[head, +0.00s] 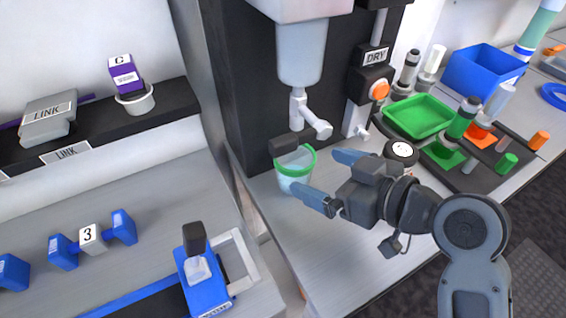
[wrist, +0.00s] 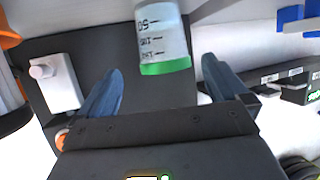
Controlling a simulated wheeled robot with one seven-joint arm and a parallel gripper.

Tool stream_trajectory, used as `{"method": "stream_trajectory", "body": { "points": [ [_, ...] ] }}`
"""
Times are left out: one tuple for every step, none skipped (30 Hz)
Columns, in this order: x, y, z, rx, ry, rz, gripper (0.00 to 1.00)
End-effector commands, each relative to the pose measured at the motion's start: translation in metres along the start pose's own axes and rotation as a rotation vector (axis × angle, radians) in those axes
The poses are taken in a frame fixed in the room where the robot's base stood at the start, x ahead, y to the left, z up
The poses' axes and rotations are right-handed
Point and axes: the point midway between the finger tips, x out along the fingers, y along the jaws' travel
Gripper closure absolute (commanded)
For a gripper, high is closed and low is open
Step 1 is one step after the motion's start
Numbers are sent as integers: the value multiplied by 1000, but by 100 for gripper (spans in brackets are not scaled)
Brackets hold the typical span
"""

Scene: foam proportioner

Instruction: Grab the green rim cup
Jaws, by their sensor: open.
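The green rim cup (head: 294,176) is a pale, translucent cup standing on the grey counter beneath the dispenser nozzle. In the wrist view the cup (wrist: 163,40) shows upside down, with dark scale marks and its green rim nearest my gripper. My gripper (head: 314,171) is open and empty, just right of the cup in the head view, with blue fingers pointing toward it. In the wrist view the cup lines up between the two fingertips (wrist: 162,78). I cannot tell whether either finger touches it. A dark block at the cup's back edge hides part of the rim.
The nozzle (head: 312,120) hangs close above the cup. A dark panel with a DRY label (head: 376,56) stands behind. A green tray (head: 420,116), a blue bin (head: 484,68) and several bottles crowd the right. The counter in front of the cup is clear.

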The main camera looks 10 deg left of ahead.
Motion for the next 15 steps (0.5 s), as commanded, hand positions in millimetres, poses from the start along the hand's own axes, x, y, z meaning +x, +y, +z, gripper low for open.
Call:
{"method": "stream_trajectory", "body": {
  "points": [
    [5,-1,-1,0,0,-2,0],
    [8,-1,0,0,-1,-3,0],
    [13,-1,0,0,-1,-4,0],
    [16,-1,-1,0,-1,-3,0],
    [19,-1,-1,0,-1,-3,0],
    [23,-2,-1,0,-2,-3,0],
    [25,-2,-1,0,-2,-3,0],
    [28,-2,-2,-1,-1,-2,0],
    [33,-2,-2,0,-1,-2,0],
    [37,-3,-2,0,-2,-4,0],
    [42,-4,-3,0,-1,-4,0],
    [48,-5,-3,0,-2,-4,0],
    [52,-6,-3,-1,-2,-4,0],
    [57,-5,-3,0,-2,-2,0],
    [62,-5,-2,-1,-1,-2,0]
  ]
}}
